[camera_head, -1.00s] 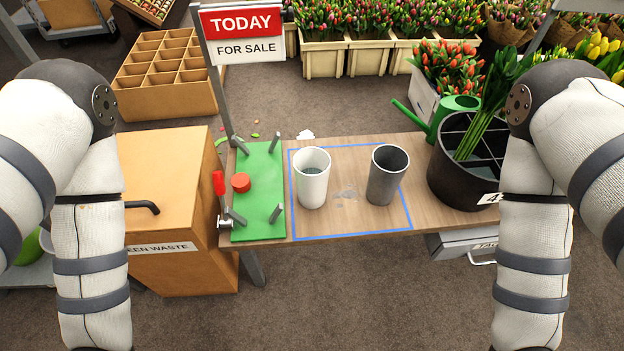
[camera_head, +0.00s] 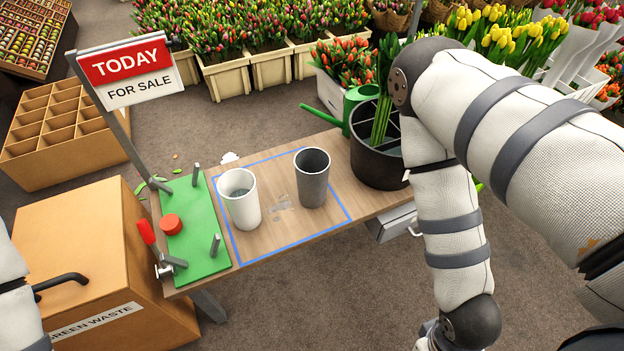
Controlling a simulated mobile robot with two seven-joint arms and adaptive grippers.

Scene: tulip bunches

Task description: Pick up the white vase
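The white vase (camera_head: 241,201) stands upright on the wooden table, inside the blue outlined area near its left side. It appears to hold some water. A dark grey vase (camera_head: 312,178) stands upright to its right, apart from it. My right arm comes in from the right, with its forearm hanging in front of the table's right end. My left arm shows only at the lower left edge. Neither gripper's fingers can be seen, and nothing of mine touches the white vase.
A black divided bucket (camera_head: 369,160) and green watering can (camera_head: 358,99) are at the right. A brown waste cabinet (camera_head: 88,246) stands lower left.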

